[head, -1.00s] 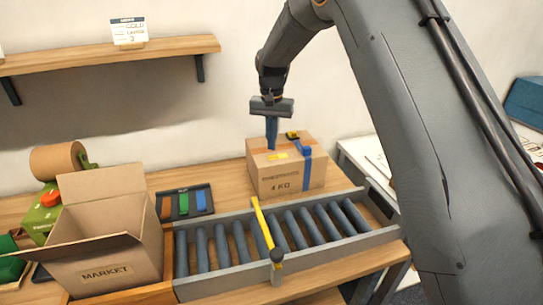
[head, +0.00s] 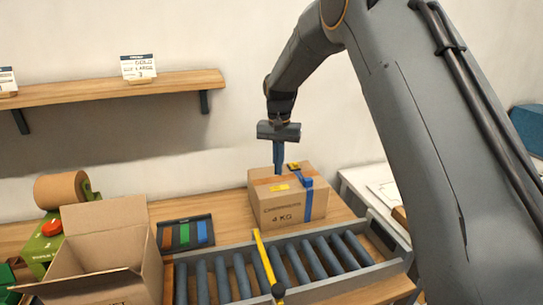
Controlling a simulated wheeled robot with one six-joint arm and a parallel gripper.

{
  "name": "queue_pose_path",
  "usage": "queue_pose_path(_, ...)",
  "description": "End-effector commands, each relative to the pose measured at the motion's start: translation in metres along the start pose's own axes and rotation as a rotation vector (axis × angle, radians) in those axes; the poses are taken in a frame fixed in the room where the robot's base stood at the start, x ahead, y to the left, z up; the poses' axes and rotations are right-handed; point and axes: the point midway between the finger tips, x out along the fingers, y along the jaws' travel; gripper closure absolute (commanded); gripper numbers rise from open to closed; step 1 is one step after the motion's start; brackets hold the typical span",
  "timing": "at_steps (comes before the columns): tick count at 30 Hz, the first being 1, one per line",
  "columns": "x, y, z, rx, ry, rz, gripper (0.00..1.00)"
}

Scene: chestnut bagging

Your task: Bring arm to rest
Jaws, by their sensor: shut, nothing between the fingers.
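My gripper (head: 278,165) points straight down, shut and empty. In the head view its fingertips show in front of or just above the back left part of the closed carton; whether they touch it I cannot tell. The closed carton (head: 272,217) is brown, marked 4 KG, with a blue strap and a yellow label. It stands on the wooden table behind the roller conveyor. My arm reaches in from the right and bends down to the gripper.
An open carton (head: 95,268) stands at the lower left, by a green tape dispenser (head: 38,246). A dark tray (head: 184,246) with coloured strips lies beside it. The roller conveyor (head: 375,291) with a yellow bar (head: 264,258) crosses the front. A shelf (head: 120,90) with cards hangs on the wall.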

Motion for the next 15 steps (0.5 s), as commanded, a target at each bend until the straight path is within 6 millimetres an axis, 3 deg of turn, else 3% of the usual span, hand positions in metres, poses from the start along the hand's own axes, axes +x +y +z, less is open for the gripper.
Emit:
queue_pose_path(8,0.006,0.089,0.065,-0.073,0.037,-0.014,1.0)
queue_pose_path(15,0.024,0.165,0.151,-0.143,0.076,-0.019,1.0)
